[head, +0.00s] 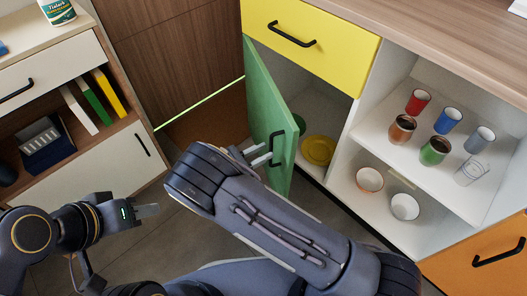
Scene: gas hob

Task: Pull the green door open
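The green door (264,112) of the lower cabinet stands partly open, swung out from its frame. Its black handle (276,149) is on the outer face near the free edge. My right gripper (266,154) is at this handle, its two pale fingers pointing at it with a narrow gap between them. I cannot tell whether they grip the handle. The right wrist hides the gripper's base. My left gripper (149,211) is low on the left, over the floor, away from the door and holding nothing visible. Its fingers are seen too edge-on to tell a gap.
Behind the door, a yellow plate (318,150) lies inside the cabinet. A yellow drawer (310,40) is above. Open shelves on the right hold several cups and two bowls. A white drawer unit (60,75) stands left. Dark floor is free between the units.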

